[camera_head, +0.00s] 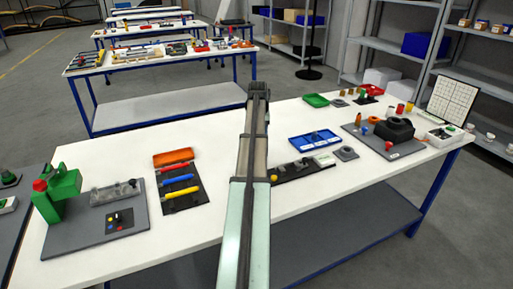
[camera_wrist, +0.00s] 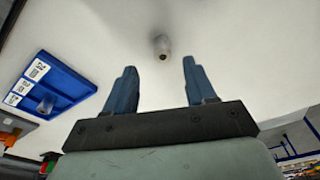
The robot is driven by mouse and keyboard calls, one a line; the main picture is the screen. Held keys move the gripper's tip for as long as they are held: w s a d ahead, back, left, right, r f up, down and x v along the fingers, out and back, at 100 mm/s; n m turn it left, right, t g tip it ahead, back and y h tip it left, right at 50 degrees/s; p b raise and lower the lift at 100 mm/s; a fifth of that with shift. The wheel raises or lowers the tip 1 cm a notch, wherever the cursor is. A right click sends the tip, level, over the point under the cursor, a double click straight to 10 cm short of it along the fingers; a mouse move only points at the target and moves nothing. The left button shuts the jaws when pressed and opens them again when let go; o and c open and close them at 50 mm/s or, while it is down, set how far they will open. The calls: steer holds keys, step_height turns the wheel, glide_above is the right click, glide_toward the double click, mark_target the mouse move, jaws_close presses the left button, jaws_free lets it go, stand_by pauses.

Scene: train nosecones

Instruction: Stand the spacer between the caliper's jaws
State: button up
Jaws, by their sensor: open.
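My gripper (camera_wrist: 159,64) is open and empty in the wrist view, its two blue-grey fingers apart. In the head view my gripper (camera_head: 258,90) is at the far end of the arm, around the table's back edge. A small grey cylinder with a brownish end (camera_wrist: 162,46), possibly the spacer, stands alone on the white surface beyond the gap between the fingertips. I cannot find it in the head view; the arm may hide it. A dark strip with a yellow knob (camera_head: 303,168), just right of my arm, may be the caliper; its jaws cannot be made out.
A blue tray (camera_head: 333,145) with a small piece in it lies right of my arm; it shows at left in the wrist view (camera_wrist: 66,72). A green press (camera_head: 64,184) and a dark tool mat (camera_head: 184,202) are at left. A dark housing (camera_head: 394,130) sits at right.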

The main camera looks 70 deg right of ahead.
steer(key=shift+w+d+f, duration=0.15)
steer(key=shift+f, duration=1.2)
steer(key=shift+w+d+f, duration=0.1)
steer(key=shift+w+f, duration=0.05)
steer(key=shift+f, duration=1.15)
steer(key=shift+c, duration=0.3)
jaws_close()
